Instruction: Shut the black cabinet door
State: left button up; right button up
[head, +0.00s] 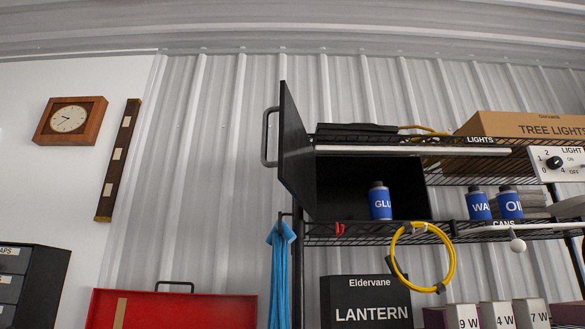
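The black cabinet (346,186) sits on the upper wire shelf, with a dark interior and a blue bottle labelled GLU (380,202) inside at its right front. Its black door (296,155) stands wide open, swung outward from the left side of the opening. A grey bar handle (267,137) is on the door's left face. Neither of my grippers shows in the head view.
Blue bottles (509,203) stand right of the cabinet. A yellow cable loop (449,272) and a blue cloth (281,270) hang below the shelf. A LANTERN box (368,303) sits lower. A red case (172,309) is at lower left.

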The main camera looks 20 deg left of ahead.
aim_at(295, 165)
jog(key=k, duration=0.1)
jog(key=u, duration=1.55)
jog(key=i, duration=1.15)
jog(key=z, duration=1.3)
